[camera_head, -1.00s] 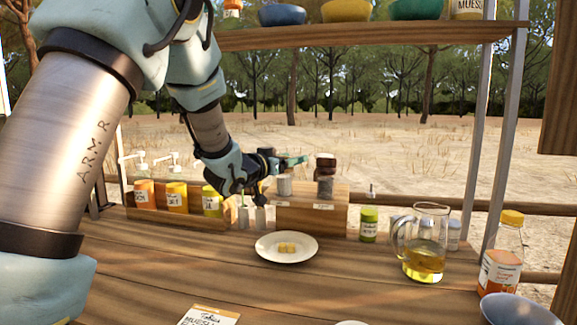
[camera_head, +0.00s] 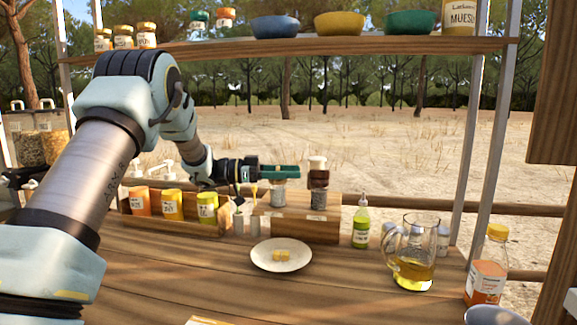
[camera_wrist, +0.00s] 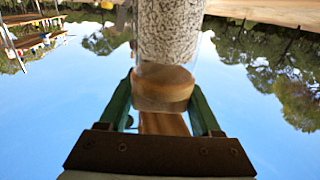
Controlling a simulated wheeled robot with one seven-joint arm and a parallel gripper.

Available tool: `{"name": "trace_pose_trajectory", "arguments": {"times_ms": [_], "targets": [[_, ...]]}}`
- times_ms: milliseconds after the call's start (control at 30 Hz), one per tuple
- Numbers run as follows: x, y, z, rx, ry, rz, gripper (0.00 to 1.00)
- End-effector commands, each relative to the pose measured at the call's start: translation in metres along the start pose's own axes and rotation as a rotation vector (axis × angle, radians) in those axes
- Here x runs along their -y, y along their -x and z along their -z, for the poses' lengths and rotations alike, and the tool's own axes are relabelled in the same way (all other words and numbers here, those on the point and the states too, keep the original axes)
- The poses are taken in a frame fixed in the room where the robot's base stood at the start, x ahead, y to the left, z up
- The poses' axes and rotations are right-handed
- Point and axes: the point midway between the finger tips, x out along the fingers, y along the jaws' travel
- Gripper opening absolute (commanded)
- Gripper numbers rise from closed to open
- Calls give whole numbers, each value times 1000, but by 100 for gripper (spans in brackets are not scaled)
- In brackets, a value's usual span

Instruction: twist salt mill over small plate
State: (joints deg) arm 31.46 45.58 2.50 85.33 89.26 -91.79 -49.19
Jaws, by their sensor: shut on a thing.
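The salt mill (camera_head: 279,188) has a clear body with pale grains and a wooden cap, seen close in the wrist view (camera_wrist: 170,35). My gripper (camera_head: 285,172) has its green fingers shut on the wooden cap (camera_wrist: 163,88). The mill's body is below the fingers in the head view, upright at the wooden stand (camera_head: 305,228). I cannot tell whether its base touches the stand.
A dark mill (camera_head: 318,183) stands just right of the salt mill. Labelled jars (camera_head: 172,205) sit in a rack at the left. A green bottle (camera_head: 361,222), a glass jug (camera_head: 412,250) and a juice bottle (camera_head: 487,265) stand at the right. A shelf (camera_head: 300,47) crosses above.

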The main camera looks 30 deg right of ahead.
Motion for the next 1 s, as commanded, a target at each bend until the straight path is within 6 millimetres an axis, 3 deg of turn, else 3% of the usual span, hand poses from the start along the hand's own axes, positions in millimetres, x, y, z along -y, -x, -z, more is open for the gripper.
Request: {"name": "trace_pose_trajectory", "arguments": {"times_ms": [500,1000], "targets": [[-10,1,1,-1,-3,-333,9],[-12,1,1,-2,-2,-392,9]]}}
